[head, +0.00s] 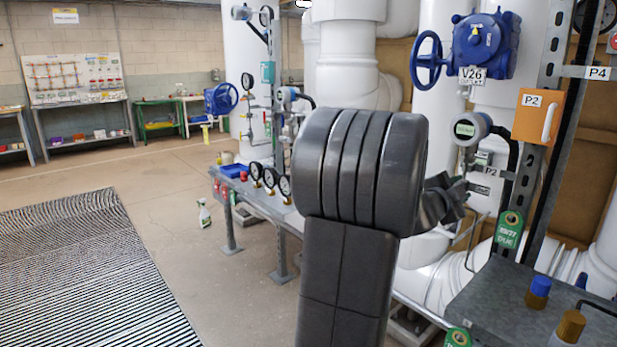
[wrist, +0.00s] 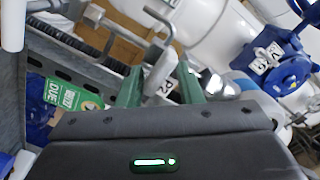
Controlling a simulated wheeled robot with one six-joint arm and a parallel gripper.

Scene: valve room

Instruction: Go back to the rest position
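My gripper (wrist: 162,82) shows in the wrist view as two green fingers standing apart. A pale grey bar and bracket shape (wrist: 160,62) appears in the gap between them, and I see no clear contact with either finger. In the head view my gripper (head: 455,198) is a dark shape half hidden behind my large dark arm joint. It is in front of the white pipes, left of the P2 label and below the round gauge (head: 468,128).
A grey bench (head: 560,310) with small bottles and green tags stands at lower right. The blue V26 valve (head: 485,45) is above; it also shows in the wrist view (wrist: 285,75). An orange box (head: 538,115) is at right. Open floor (head: 165,190) and a striped mat (head: 80,275) lie left.

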